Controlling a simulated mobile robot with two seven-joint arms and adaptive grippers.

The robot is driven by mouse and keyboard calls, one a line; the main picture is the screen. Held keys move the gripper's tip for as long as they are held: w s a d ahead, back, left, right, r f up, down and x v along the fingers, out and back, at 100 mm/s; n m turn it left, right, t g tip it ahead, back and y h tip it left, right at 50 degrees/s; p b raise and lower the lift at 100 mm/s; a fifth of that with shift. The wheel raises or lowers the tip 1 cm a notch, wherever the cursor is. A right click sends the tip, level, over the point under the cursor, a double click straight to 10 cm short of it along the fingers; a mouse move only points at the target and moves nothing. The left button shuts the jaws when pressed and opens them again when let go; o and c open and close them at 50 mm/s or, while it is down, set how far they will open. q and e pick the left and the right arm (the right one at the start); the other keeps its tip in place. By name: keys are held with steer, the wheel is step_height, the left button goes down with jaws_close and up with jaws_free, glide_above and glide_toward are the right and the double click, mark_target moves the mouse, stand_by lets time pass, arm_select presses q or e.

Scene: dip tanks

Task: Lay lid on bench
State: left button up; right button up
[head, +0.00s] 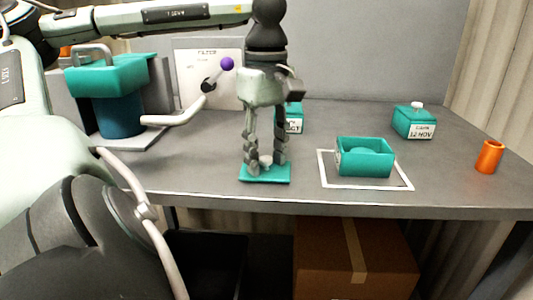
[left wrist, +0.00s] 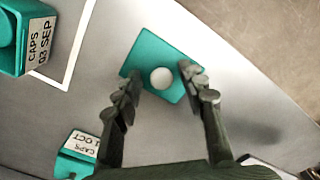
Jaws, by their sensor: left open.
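The lid is a flat teal square (head: 278,180) with a white knob (head: 266,161), lying flat on the grey bench (head: 220,165) near its front edge. It also shows in the left wrist view (left wrist: 148,54), with its round knob (left wrist: 162,78) in plain sight. My left gripper (head: 266,160) points straight down over the lid. Its fingers are open, one on each side of the knob, with gaps between them and the knob in the left wrist view (left wrist: 168,88). An open teal box (head: 366,165) stands right of the lid. My right gripper is not in view.
The open box stands inside a white outlined square (head: 400,184). A knobbed teal box (head: 413,121) stands behind it, and another (head: 295,124) is partly hidden behind my gripper. An orange cup (head: 489,157) is far right.

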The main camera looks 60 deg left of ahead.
mark_target(267, 157)
arm_select(q)
steer(key=shift+r, duration=0.15)
step_height(267, 157, up, 12)
steer(key=p, duration=0.2)
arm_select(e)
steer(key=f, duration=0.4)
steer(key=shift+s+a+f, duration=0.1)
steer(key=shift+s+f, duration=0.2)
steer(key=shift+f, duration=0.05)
